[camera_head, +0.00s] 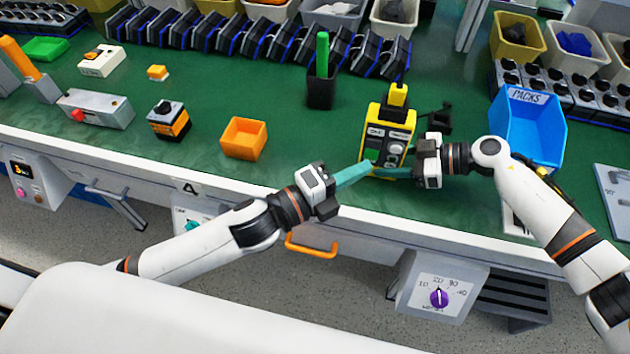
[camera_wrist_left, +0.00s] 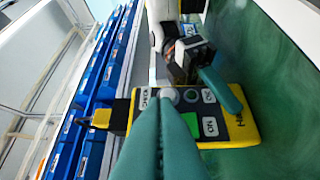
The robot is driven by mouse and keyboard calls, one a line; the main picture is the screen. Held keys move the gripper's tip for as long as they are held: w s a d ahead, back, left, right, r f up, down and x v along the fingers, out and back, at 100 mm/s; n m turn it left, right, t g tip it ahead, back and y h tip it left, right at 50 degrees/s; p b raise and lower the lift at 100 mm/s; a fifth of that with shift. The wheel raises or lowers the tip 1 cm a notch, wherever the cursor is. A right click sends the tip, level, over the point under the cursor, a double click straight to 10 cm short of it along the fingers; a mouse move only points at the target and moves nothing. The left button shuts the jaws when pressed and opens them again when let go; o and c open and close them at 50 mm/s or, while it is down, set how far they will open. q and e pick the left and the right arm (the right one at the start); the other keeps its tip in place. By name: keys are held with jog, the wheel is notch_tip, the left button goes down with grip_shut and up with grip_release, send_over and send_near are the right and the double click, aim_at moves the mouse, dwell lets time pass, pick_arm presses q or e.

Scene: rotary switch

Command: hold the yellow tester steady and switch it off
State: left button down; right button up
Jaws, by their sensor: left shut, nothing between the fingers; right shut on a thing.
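The yellow tester (camera_head: 376,118) stands on the green bench top near the front edge, right of the middle. Its dark face carries a pale round knob (camera_head: 397,150), a green patch and white labels; it also shows in the left wrist view (camera_wrist_left: 243,130). My right gripper (camera_head: 385,172) is shut on the tester's lower part from the right. My left gripper (camera_head: 368,165) is shut and empty, its teal fingertips just in front of the tester's face. In the left wrist view the fingers (camera_wrist_left: 163,112) hide part of the face; whether they touch it I cannot tell.
An orange bin (camera_head: 243,139) and a black-and-orange device (camera_head: 168,121) stand to the left. A black holder with a green stick (camera_head: 321,85) is behind. A blue PACKS bin (camera_head: 528,125) is right. A purple dial (camera_head: 438,298) sits below the bench edge.

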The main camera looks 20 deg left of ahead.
pick_arm(q)
jog(key=r+v, duration=0.1)
jog(key=v, duration=0.8)
jog(key=shift+s+a+r, duration=0.2)
jog(key=shift+a+r, duration=0.05)
jog(key=shift+a, duration=0.1)
pick_arm(e)
jog(key=o, duration=1.1)
